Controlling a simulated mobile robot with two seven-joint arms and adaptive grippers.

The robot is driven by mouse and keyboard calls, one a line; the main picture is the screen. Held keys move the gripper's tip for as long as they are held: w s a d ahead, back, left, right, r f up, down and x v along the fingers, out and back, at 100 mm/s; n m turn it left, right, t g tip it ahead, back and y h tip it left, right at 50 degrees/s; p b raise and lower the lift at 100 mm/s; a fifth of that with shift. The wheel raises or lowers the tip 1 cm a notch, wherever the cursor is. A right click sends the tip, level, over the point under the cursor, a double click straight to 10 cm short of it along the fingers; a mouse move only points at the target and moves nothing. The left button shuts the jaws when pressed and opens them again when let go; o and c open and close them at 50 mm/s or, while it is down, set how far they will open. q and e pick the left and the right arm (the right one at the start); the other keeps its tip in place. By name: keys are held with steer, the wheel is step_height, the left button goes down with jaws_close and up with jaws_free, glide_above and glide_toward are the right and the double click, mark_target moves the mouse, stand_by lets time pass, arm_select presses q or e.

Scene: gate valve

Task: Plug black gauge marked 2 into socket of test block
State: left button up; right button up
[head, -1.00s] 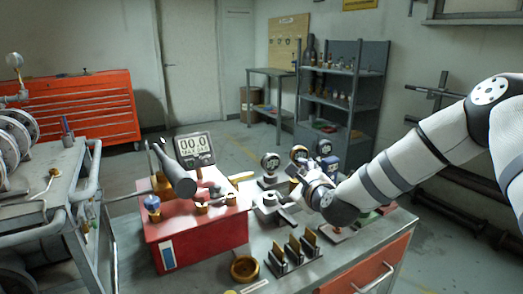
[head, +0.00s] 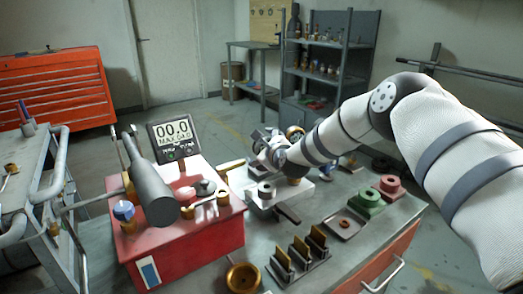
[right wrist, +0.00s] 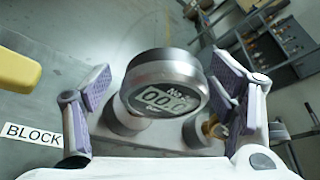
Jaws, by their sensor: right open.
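A round gauge (right wrist: 165,80) with a silver rim and dark face stands between my right gripper's fingers in the right wrist view. Its display reads 00.0; the small marking above is hard to read. My right gripper (right wrist: 165,100) is open around it, with purple-grey pads on both sides. In the head view my right gripper (head: 268,152) hides this gauge. A grey metal block (head: 265,200) with a round top sits in front of the gripper. I cannot tell whether it is the test block; no socket is clear. My left gripper is not in view.
A red box (head: 190,240) with a 00.0 display (head: 174,137) and a dark grey cylinder (head: 148,185) stands left. Dark stands with brass wedges (head: 300,255), a brass ring (head: 243,277), green (head: 367,200) and red (head: 389,187) parts lie nearby. A BLOCK label (right wrist: 32,134) shows.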

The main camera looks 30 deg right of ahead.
steer(key=shift+w+r, duration=0.1)
steer(key=shift+r, duration=0.1)
steer(key=c, duration=1.4)
steer(key=shift+r, duration=0.2)
steer(key=r, duration=0.3)
steer(key=s+r+p, duration=0.1)
steer(key=r, duration=0.1)
steer(key=shift+d, duration=0.3)
steer(key=s+d+r, duration=0.6)
steer(key=s+r, duration=0.1)
steer(key=s, duration=0.4)
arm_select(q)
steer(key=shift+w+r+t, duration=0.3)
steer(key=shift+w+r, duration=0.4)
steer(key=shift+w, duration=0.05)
arm_select(e)
steer(key=a+n+y, duration=0.1)
steer(key=a, duration=0.3)
steer(key=s+a+y, duration=0.1)
steer(key=a, duration=0.3)
steer(key=s+a+n+y, duration=0.1)
steer(key=a, duration=0.4)
steer(key=shift+s+f+n, duration=0.1)
steer(key=shift+f+n, duration=0.2)
steer(key=shift+f, duration=0.1)
